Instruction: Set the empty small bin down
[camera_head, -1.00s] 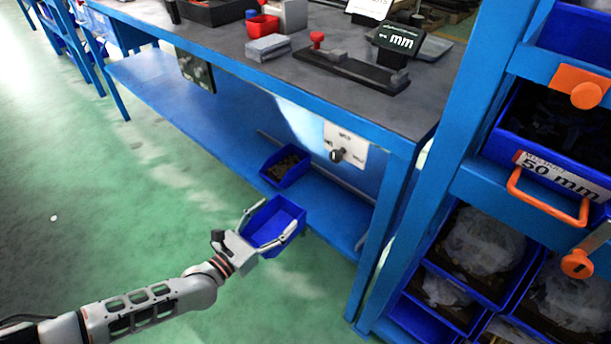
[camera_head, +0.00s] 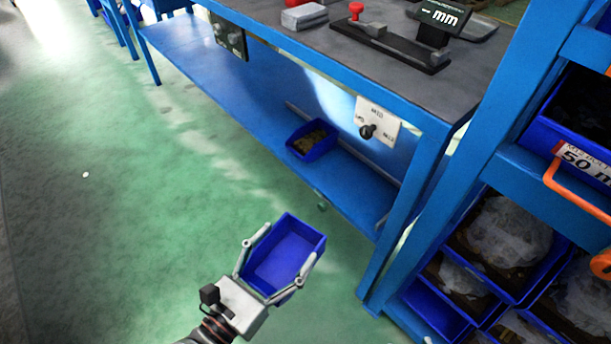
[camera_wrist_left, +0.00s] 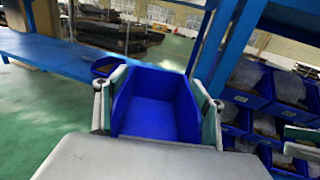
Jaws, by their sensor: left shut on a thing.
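The small blue bin (camera_head: 281,255) is empty and held in my left gripper (camera_head: 274,267), with one finger along each side. It is above the green floor, in front of the workbench's lower shelf, and apart from it. In the left wrist view the empty bin (camera_wrist_left: 157,105) sits between the two fingers (camera_wrist_left: 158,112). Its underside is hidden. My right gripper is not in view.
The blue lower shelf (camera_head: 232,88) carries another small bin (camera_head: 312,141) with dark contents; bare shelf lies to its left. A blue bench leg (camera_head: 405,212) and a rack of filled bins (camera_head: 500,240) stand to the right. The floor (camera_head: 130,220) is open.

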